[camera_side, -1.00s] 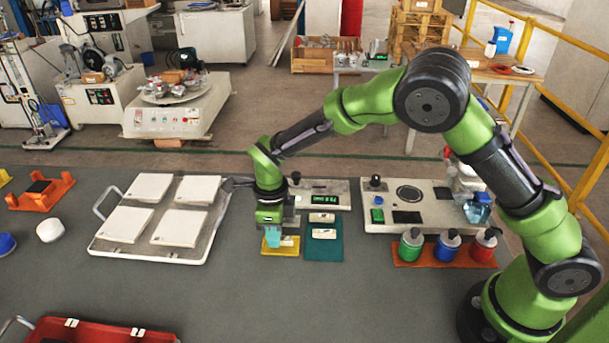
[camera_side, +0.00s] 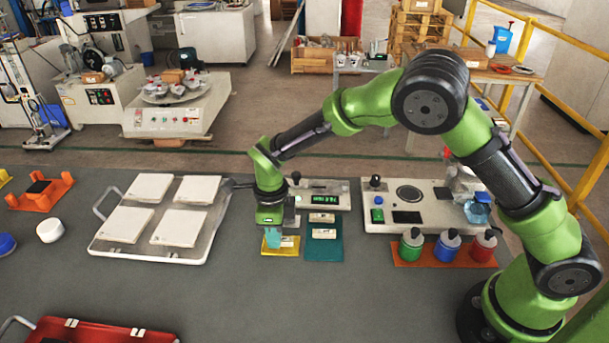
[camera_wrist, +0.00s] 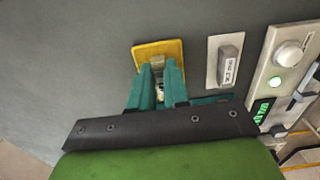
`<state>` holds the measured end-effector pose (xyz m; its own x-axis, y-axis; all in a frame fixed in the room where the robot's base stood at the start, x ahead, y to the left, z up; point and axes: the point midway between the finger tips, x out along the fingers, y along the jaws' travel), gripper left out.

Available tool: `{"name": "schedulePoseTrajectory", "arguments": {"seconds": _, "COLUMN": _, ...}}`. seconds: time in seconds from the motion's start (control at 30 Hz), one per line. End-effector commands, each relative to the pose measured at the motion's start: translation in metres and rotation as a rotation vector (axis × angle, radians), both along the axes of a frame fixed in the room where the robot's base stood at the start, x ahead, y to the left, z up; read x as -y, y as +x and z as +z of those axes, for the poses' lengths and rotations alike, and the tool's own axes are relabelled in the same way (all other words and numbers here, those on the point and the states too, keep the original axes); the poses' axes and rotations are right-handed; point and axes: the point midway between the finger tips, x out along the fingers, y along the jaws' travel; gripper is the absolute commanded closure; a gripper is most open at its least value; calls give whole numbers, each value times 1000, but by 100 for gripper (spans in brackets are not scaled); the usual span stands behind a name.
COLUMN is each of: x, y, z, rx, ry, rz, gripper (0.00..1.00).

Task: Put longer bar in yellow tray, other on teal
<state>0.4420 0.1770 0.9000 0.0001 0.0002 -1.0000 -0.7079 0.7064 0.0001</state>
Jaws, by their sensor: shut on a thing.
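The yellow tray (camera_side: 281,252) lies on the grey table, and it also shows in the wrist view (camera_wrist: 172,46). My gripper (camera_side: 272,240) points down at it, with teal fingers (camera_wrist: 160,78) shut on a pale bar (camera_wrist: 158,66) at the tray. The fingers hide much of this bar; its exact contact with the tray is unclear. The teal tray (camera_side: 323,255) lies just right of the yellow one in the side view. A pale bar (camera_side: 323,233) with a dark mark rests on it, and another pale labelled piece (camera_side: 321,217) is at its far edge.
A grey block (camera_wrist: 229,66) sits on a white card beside the yellow tray in the wrist view. A display panel (camera_side: 325,197) stands behind the trays. Bottles (camera_side: 447,247) stand at right; a rack of white tiles (camera_side: 150,255) is at left.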

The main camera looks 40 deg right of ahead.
Motion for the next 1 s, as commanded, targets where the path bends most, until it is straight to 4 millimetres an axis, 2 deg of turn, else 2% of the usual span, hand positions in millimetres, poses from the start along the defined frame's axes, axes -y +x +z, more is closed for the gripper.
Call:
{"name": "schedulePoseTrajectory", "arguments": {"seconds": 0.33, "x": 0, "y": 0, "z": -4, "rx": 0, "ry": 0, "rz": 0, "gripper": 100}}
{"name": "schedulePoseTrajectory", "arguments": {"seconds": 0.37, "x": 0, "y": 0, "z": -3, "rx": 0, "ry": 0, "rz": -1, "gripper": 80}}
{"name": "schedulePoseTrajectory", "arguments": {"seconds": 0.53, "x": 0, "y": 0, "z": -3, "rx": 0, "ry": 0, "rz": -1, "gripper": 54}}
{"name": "schedulePoseTrajectory", "arguments": {"seconds": 0.73, "x": 0, "y": 0, "z": -3, "rx": 0, "ry": 0, "rz": 0, "gripper": 54}}
{"name": "schedulePoseTrajectory", "arguments": {"seconds": 0.87, "x": 0, "y": 0, "z": -3, "rx": 0, "ry": 0, "rz": -1, "gripper": 35}}
{"name": "schedulePoseTrajectory", "arguments": {"seconds": 1.0, "x": 0, "y": 0, "z": -3, "rx": 0, "ry": 0, "rz": -1, "gripper": 33}}
